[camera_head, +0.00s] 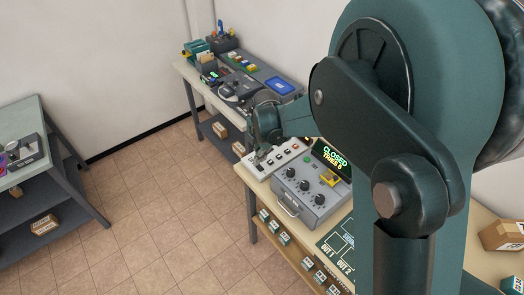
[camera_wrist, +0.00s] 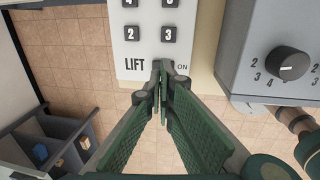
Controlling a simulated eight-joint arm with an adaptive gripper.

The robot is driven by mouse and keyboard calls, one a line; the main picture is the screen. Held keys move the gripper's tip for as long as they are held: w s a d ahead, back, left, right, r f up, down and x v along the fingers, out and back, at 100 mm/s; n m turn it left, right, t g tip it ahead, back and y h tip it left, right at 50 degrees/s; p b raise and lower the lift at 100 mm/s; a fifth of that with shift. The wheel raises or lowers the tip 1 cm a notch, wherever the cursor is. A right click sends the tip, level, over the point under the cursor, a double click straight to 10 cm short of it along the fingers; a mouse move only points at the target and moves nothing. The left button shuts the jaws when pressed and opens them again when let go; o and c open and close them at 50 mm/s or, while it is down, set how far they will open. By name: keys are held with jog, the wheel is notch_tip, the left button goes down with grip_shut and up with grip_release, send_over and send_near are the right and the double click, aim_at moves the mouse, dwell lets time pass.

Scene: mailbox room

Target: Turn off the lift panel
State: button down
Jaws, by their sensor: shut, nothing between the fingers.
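The lift panel (camera_wrist: 143,14) is a white plate with dark square numbered buttons in the wrist view. The word LIFT is printed at its lower left and ON at its lower right. My gripper (camera_wrist: 161,70) is shut and empty, its fingertips at the panel's lower edge between LIFT and ON. The fingertips cover that spot, so any switch there is hidden. I cannot tell whether the tips touch the panel. In the head view the panel (camera_head: 284,152) is a pale strip on the bench, with my gripper (camera_head: 259,159) at its left end.
A grey control box (camera_head: 308,206) with black knobs and a front handle stands beside the panel, below a display (camera_head: 333,156) reading CLOSED. The box's knob side also shows in the wrist view (camera_wrist: 257,50). More equipment (camera_head: 238,85) fills the far bench.

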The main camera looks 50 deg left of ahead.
aim_at(258, 166)
jog(key=shift+a+f, duration=0.2)
jog(key=shift+f, duration=1.5)
jog(key=shift+f, duration=0.1)
